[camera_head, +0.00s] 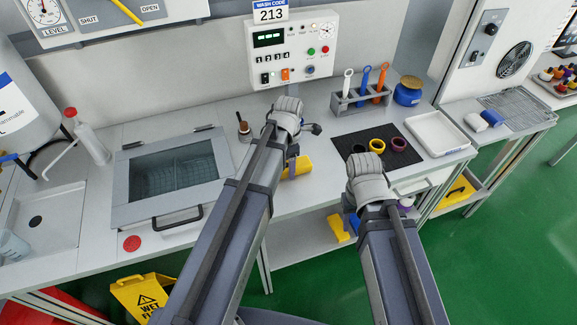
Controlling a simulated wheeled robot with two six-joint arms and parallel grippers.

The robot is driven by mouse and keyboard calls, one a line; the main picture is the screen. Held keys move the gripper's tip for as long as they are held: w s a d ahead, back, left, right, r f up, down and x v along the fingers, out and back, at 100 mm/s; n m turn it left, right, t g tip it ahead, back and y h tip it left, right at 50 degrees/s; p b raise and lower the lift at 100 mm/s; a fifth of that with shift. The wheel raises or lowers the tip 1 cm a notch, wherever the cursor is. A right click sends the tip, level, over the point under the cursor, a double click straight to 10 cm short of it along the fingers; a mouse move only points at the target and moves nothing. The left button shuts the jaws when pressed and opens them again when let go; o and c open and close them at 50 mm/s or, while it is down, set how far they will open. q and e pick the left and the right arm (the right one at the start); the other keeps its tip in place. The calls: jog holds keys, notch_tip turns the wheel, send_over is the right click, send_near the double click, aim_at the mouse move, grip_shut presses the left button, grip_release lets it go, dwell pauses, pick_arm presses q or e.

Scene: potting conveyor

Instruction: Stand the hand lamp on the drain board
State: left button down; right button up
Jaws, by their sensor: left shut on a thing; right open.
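My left gripper (291,150) is over the middle of the bench, its fingers mostly hidden behind my wrist. It is shut on a yellow object (300,166), which appears to be the hand lamp; its lower end and tilt are unclear. My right gripper (350,203) is open near the bench's front edge, its fingers largely hidden. A ribbed metal surface (518,103) on the right-hand bench looks like the drain board. A blue roll (491,117) and a white roll (475,122) lie at its left side.
A black mat (350,143) with coloured rings, a white tray (436,133) and a tool rack (361,101) stand right of my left gripper. A lidded basin (128,190) is at left. A yellow wet-floor sign (135,294) stands below the bench.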

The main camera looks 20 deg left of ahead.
pick_arm(q)
jog(key=shift+c, duration=0.6)
grip_release()
jog(key=shift+f, duration=0.1)
notch_tip(320, 180, up, 12)
jog(key=p, duration=1.2)
jog(key=s+d+m, duration=0.5)
jog(key=s+m, duration=0.2)
jog(key=m, duration=0.7)
jog(key=s+d+m+y, duration=0.1)
jog(key=s+d+m, duration=0.4)
jog(key=m, duration=0.9)
jog(key=shift+s+d+r+m, duration=0.2)
jog(key=shift+s+m, duration=0.1)
jog(key=shift+s, duration=1.05)
